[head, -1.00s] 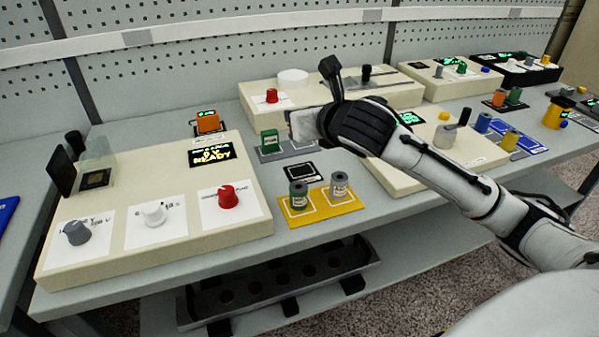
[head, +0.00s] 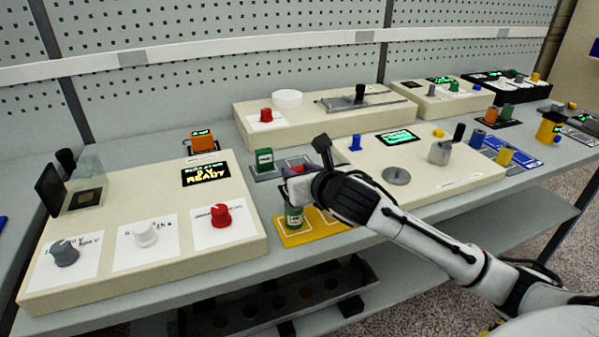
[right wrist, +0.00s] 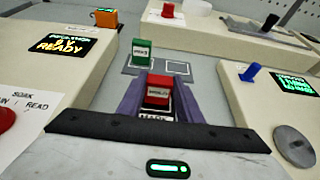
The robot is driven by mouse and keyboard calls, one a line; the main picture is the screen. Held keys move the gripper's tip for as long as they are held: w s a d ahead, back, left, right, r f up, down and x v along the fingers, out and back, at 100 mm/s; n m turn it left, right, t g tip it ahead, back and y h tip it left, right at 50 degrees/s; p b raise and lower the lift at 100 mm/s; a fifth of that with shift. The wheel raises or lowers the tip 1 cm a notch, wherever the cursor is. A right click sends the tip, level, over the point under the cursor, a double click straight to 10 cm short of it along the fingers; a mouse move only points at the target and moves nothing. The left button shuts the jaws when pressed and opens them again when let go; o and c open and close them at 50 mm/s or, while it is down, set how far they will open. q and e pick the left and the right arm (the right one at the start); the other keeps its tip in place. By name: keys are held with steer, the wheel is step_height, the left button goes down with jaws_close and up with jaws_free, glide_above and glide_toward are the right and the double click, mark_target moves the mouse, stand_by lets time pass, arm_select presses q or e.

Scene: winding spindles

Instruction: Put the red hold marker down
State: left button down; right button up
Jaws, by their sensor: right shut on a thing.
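The red hold marker (right wrist: 158,84), a small block with a pale label, sits between the purple fingers of my right gripper (right wrist: 158,98). The gripper is shut on it. In the right wrist view a dark-framed pad with printed lettering (right wrist: 155,115) shows just below the marker; I cannot tell whether they touch. In the head view my right gripper (head: 308,170) is over the bench between the grey mat and the yellow mat, largely hiding that pad. A green marker (right wrist: 141,52) stands on the grey two-square mat (right wrist: 178,68); the square at its right is empty. My left gripper is out of view.
A cream console with knobs (head: 190,260) lies left, another with a grey disc (head: 425,180) right. An orange block (head: 203,141) stands behind.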

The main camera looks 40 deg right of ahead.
steer(key=shift+f, duration=0.15)
steer(key=o, duration=1)
steer(key=shift+r, duration=0.2)
steer(key=p+v, duration=0.1)
steer(key=v, duration=1.1)
steer(key=shift+f, duration=0.1)
steer(key=shift+s, duration=0.1)
